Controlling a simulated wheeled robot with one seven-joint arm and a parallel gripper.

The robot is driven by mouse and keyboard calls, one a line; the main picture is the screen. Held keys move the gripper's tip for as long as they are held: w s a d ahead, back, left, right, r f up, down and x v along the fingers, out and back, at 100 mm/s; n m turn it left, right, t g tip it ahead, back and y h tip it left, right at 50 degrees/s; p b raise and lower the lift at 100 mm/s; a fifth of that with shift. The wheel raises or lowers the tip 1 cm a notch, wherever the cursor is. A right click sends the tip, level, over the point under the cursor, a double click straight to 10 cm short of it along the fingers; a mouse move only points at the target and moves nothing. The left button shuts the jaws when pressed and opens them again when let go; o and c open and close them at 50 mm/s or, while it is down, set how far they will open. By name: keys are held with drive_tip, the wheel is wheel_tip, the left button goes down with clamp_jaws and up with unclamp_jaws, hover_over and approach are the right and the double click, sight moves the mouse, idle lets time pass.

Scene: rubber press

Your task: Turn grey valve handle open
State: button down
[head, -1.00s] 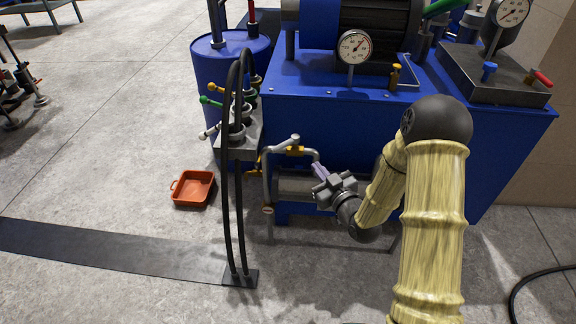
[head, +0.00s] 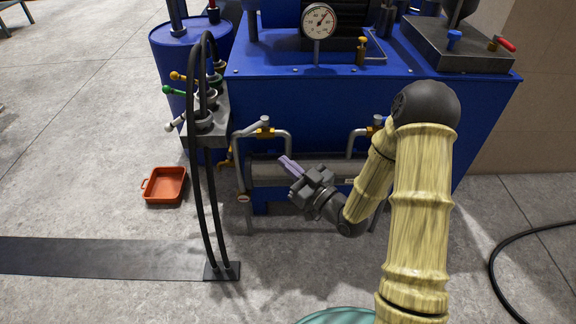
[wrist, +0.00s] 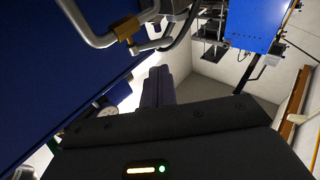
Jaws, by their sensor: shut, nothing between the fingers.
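My gripper (head: 284,161) is shut and empty, its lilac fingers pointing up and left near the lower pipe of the blue press. A grey bent pipe with a brass valve (head: 265,132) is just above and left of the fingertips; I see no contact. A second brass valve (head: 376,127) is partly behind my arm. A lever with a pale grey knob (head: 169,127) is on the valve block at left, well away from my gripper. I cannot tell which part is the grey valve handle.
The blue press tank (head: 300,100) fills the back. Black hoses (head: 197,190) rise left of my gripper from a floor plate. An orange tray (head: 165,187) lies on the floor at left. A black cable (head: 497,270) lies at right. The floor in front is mostly clear.

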sight(255, 127)
drive_tip(key=b+x, duration=0.3)
drive_tip(key=x, duration=0.8)
drive_tip(key=shift+b, duration=0.35)
